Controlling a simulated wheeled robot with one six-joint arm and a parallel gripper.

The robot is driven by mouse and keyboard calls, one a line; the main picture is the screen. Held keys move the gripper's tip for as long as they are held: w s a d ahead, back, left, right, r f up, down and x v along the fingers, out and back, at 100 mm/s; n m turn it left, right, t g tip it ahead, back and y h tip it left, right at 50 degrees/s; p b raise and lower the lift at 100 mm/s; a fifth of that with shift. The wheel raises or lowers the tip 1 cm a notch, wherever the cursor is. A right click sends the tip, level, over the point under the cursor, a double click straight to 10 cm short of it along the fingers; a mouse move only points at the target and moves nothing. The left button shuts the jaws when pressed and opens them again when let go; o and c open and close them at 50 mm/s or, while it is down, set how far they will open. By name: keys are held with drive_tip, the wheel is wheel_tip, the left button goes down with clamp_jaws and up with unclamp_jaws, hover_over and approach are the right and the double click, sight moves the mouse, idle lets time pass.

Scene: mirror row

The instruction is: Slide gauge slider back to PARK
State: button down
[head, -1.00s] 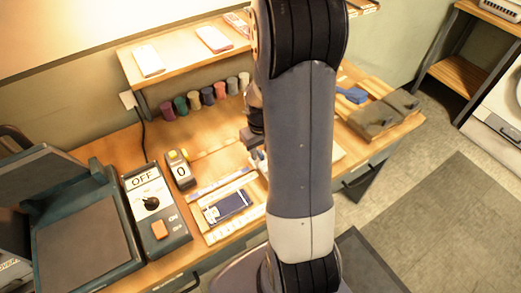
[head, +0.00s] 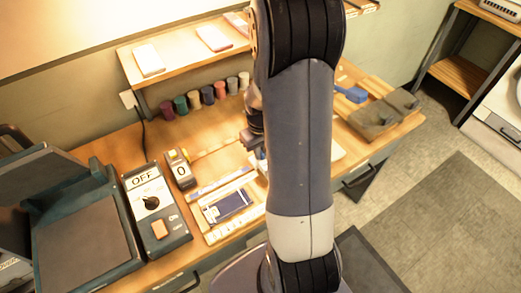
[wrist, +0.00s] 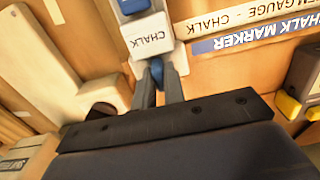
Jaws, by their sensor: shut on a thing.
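In the wrist view my gripper (wrist: 160,84) is shut on a small blue knob (wrist: 157,68). The knob sits right beside a white block (wrist: 149,37) marked CHALK; I cannot tell whether they are one piece. A blue part (wrist: 132,6) shows beyond the block. It cannot be made out for sure which part is the gauge slider. A white strip (wrist: 235,20) reading GAUGE - CHALK runs to the right of the block. No PARK mark is readable. In the head view my arm hides the fingertips and whatever they hold.
A blue strip (wrist: 250,40) marked CHALK MARKER lies by the white one. A yellow-and-black item (wrist: 289,105) is at the right. In the head view a tray with a dark blue piece (head: 229,206), a counter showing 0 (head: 182,171) and an OFF switch box (head: 150,203) stand left of my arm.

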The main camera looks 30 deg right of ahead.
drive_tip(key=shift+d, duration=0.5)
drive_tip(key=c, duration=1.5)
unclamp_jaws()
drive_tip(key=shift+d, duration=0.1)
drive_tip(key=shift+r, duration=0.1)
wheel_tip(320, 180, up, 11)
drive_tip(key=shift+f+b, duration=0.2)
drive_tip(key=shift+b, duration=0.15)
